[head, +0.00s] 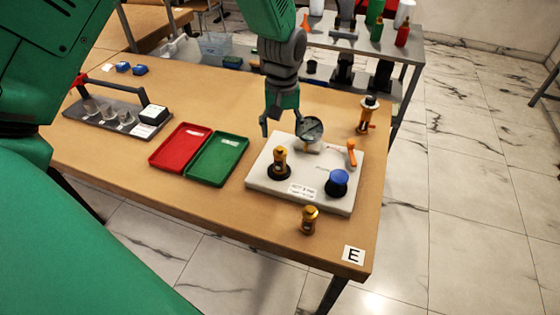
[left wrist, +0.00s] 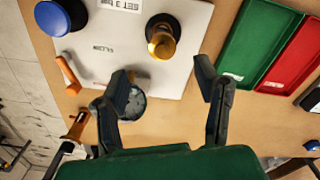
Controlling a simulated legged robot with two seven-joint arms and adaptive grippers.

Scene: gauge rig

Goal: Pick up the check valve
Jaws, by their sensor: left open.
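Three brass fittings are in the head view, and I cannot tell for sure which is the check valve. One brass fitting (head: 280,160) stands upright on a black base on the white board; it also shows in the left wrist view (left wrist: 162,38). A second, small brass fitting (head: 309,220) stands on the table in front of the board. A third brass fitting (head: 368,115) stands at the table's right rear; it shows in the left wrist view (left wrist: 76,126). My left gripper (head: 283,125) is open and empty above the board's rear edge, beside the gauge (head: 312,129). My right gripper is out of view.
The white board (head: 318,195) also carries an orange handle (head: 351,154) and a blue knob (head: 337,178). Red (head: 180,147) and green (head: 217,160) trays lie left of it. A grey rack (head: 110,120) stands farther left. The table's right edge is close to the board.

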